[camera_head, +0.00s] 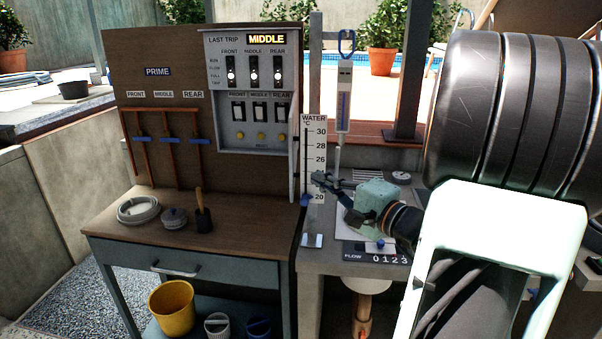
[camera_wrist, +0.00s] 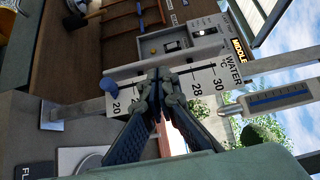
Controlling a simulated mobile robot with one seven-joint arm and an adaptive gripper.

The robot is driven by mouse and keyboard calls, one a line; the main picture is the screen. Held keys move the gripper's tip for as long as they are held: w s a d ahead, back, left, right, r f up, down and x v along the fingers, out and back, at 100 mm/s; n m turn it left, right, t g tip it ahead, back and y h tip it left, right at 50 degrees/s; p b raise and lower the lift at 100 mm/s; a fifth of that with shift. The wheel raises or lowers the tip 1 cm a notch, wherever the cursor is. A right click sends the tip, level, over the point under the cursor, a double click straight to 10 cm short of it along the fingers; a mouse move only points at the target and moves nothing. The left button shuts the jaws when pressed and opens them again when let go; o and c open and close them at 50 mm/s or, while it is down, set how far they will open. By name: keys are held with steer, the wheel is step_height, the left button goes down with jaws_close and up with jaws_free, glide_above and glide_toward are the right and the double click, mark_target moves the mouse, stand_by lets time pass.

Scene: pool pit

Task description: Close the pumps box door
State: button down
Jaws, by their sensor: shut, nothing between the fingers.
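The pumps box (camera_head: 247,88) is a grey panel on the upper right of the brown board, with several switches, yellow buttons and a "MIDDLE" label. Its front is uncovered. A thin pale upright strip (camera_head: 294,150) at its right edge looks like the door, swung open and seen nearly edge-on. My gripper (camera_head: 318,183) is shut and empty, right of this strip and in front of the water scale. In the wrist view my gripper (camera_wrist: 158,85) has its fingertips together before the scale, and the box (camera_wrist: 185,42) shows sideways beyond. Contact with the door cannot be told.
The white water scale (camera_head: 316,145) and a hanging thermometer (camera_head: 344,98) stand right of the box. The grey counter with the flow label (camera_head: 354,256) lies under my arm.

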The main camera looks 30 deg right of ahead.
mark_target(290, 164)
steer(key=p+x, duration=0.1)
steer(key=x, duration=0.8)
steer(key=shift+w, duration=0.2)
steer(key=shift+w+a+f+h+b, duration=0.2)
steer(key=shift+a+h+b, duration=0.1)
steer(key=shift+b, duration=0.25)
stand_by(0.4)
